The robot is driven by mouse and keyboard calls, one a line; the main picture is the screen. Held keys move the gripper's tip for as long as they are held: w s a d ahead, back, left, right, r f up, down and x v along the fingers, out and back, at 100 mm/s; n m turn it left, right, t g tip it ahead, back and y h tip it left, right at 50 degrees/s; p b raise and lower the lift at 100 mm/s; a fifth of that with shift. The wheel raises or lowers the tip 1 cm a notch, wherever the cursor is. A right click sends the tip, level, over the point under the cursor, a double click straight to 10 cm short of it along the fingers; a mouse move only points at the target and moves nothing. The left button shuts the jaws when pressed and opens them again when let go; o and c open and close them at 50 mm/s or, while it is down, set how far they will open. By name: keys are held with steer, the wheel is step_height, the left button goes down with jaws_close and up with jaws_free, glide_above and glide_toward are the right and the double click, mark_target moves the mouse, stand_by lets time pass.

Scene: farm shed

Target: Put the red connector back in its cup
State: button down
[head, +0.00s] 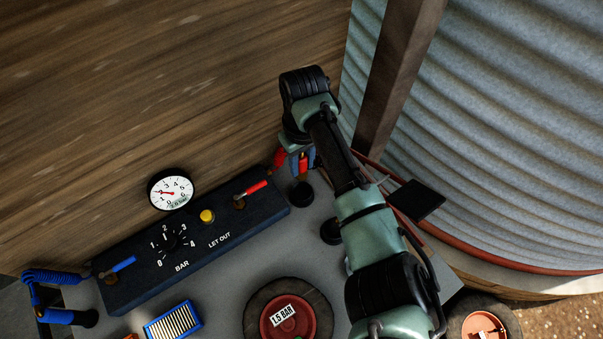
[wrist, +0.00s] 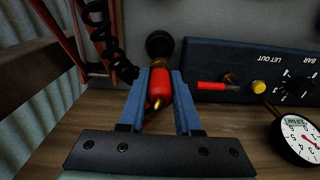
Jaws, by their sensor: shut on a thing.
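The red connector (wrist: 160,88) with brass ends is held between the two blue fingers of my gripper (wrist: 160,75) in the wrist view. In the head view my gripper (head: 303,160) is near the wooden wall, beyond the right end of the dark control panel; the connector is mostly hidden there by the fingers. A round black cup (head: 301,192) stands on the grey top just below the fingertips in the head view. It also shows just past the connector's far end in the wrist view (wrist: 159,43). I cannot tell whether connector and cup touch.
The panel (head: 200,240) has a blue lever, a dial, a yellow button (head: 207,216) and a red lever (head: 252,190). A gauge (head: 171,192) is on its wall side. A second black round piece (head: 331,231) is beside my arm. A black coiled hose (wrist: 100,30) hangs near the gripper.

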step_height(320, 180, down, 2)
steer(key=shift+s+d+b, duration=0.1)
steer(key=shift+b, duration=0.45)
steer(key=shift+f+b, duration=2.35)
steer(key=shift+f+p, duration=0.2)
steer(key=shift+p, duration=0.2)
steer(key=shift+f+b, duration=0.75)
steer(key=shift+f, duration=1.1)
stand_by(0.3)
jaws_free()
stand_by(0.6)
steer(key=shift+r+p, duration=4)
